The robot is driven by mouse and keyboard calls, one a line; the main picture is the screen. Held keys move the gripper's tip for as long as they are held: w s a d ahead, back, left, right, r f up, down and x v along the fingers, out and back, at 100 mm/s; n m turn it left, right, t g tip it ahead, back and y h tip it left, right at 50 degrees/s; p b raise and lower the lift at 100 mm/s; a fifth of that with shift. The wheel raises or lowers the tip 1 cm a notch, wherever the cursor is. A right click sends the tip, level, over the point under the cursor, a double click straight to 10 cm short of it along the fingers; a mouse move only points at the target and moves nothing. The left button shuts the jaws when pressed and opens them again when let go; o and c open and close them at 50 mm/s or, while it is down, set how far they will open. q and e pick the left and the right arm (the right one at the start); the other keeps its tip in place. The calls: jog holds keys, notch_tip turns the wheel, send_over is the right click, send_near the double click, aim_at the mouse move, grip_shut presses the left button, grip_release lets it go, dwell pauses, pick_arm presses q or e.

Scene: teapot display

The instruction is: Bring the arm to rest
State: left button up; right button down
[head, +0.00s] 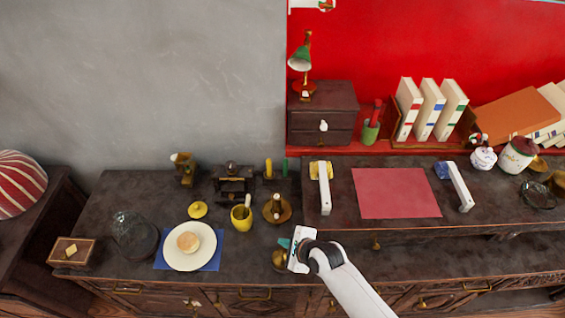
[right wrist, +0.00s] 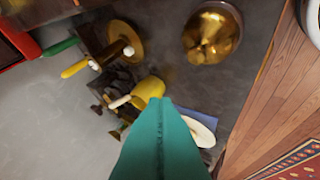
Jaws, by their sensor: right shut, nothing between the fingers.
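My right arm comes in from the lower right in the head view. Its gripper (head: 284,243) is over the front part of the dark cabinet top (head: 120,200). In the right wrist view the teal fingers (right wrist: 160,105) are shut together, with nothing held. A round brass pot (head: 279,260) is just below the gripper in the head view, partly hidden by it. It shows whole at the top of the right wrist view (right wrist: 212,35), apart from the fingers. My left gripper is not in view.
A yellow mug (head: 241,217), a brass dish (head: 278,210) and a white plate (head: 203,252) with a bun stand left of the gripper. A glass dome (head: 133,237) is farther left. A red mat (head: 396,193) lies on the raised desk at right.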

jog(key=s+d+r+n+g+h, duration=0.1)
jog(key=s+d+r+n+h, duration=0.1)
jog(key=s+d+r+n, duration=0.35)
jog(key=s+d+r+n+g+h, duration=0.1)
jog(key=s+d+r+n+h, duration=0.15)
jog(key=s+d+n, duration=0.55)
jog(key=s+d+r+n+g+h, duration=0.1)
jog(key=s+d+r+n+h, duration=0.1)
jog(key=s+d+r+n, duration=0.35)
jog(key=s+f+n+g+b, duration=0.1)
jog(key=s+f+b, duration=0.1)
jog(key=f, duration=1.5)
jog(key=s+f+n+g+b, duration=0.1)
jog(key=s+f+b, duration=0.15)
jog(key=f, duration=1.45)
jog(key=s+d+f+b, duration=0.2)
jog(key=s+f, duration=0.5)
jog(key=f, duration=0.1)
jog(key=s+d+f+b, duration=0.1)
jog(key=s+f, duration=0.7)
jog(key=f, duration=0.1)
jog(key=shift+d+f+g+b, duration=0.15)
jog(key=shift+d+g+b, duration=0.2)
jog(key=shift+g, duration=0.05)
